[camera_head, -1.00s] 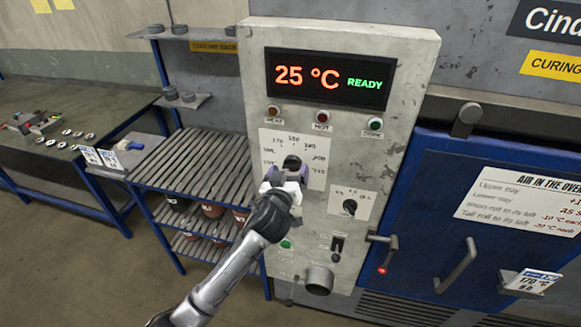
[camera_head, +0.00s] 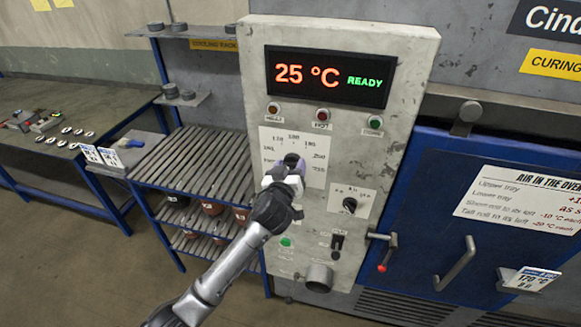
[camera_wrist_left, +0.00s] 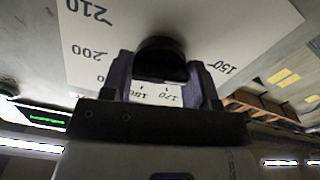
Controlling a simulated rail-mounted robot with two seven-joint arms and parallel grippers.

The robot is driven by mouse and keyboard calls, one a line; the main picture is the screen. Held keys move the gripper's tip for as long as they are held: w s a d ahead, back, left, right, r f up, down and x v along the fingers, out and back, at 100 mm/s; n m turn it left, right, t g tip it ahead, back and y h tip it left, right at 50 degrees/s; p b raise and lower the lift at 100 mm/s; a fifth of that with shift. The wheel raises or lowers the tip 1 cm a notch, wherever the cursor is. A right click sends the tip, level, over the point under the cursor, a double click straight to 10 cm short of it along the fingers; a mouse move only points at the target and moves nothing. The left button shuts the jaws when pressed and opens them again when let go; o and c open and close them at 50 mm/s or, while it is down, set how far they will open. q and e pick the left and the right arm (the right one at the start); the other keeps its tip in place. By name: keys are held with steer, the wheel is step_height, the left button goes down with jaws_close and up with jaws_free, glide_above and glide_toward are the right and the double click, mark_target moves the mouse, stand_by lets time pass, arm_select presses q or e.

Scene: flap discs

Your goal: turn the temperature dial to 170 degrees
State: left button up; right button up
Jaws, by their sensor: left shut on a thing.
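The temperature dial (camera_head: 292,160) is a dark knob on a white scale plate (camera_head: 315,146) on the grey control panel. My left gripper (camera_head: 287,170) is shut on the dial, with purple fingers on either side of it. In the left wrist view the dial (camera_wrist_left: 160,50) sits between the fingertips (camera_wrist_left: 160,75), with scale marks around it. The gripper hides part of the dial, and I cannot tell which mark its pointer is at. The display (camera_head: 328,77) reads 25 °C and READY. My right gripper is not in view.
A smaller knob (camera_head: 349,205) and a toggle switch (camera_head: 337,243) lie right of and below the dial. The blue oven door (camera_head: 440,200) with handles is on the right. A slatted cooling rack (camera_head: 195,165) and a workbench (camera_head: 85,110) stand on the left.

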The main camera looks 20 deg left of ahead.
arm_select(q)
steer(key=shift+c, duration=1)
steer(key=m+p, duration=0.2)
steer(key=m, duration=0.4)
steer(key=shift+r, duration=0.1)
steer(key=m+p, duration=0.2)
steer(key=m, duration=0.2)
steer(key=shift+m+p, duration=0.65)
steer(key=shift+m, duration=1.35)
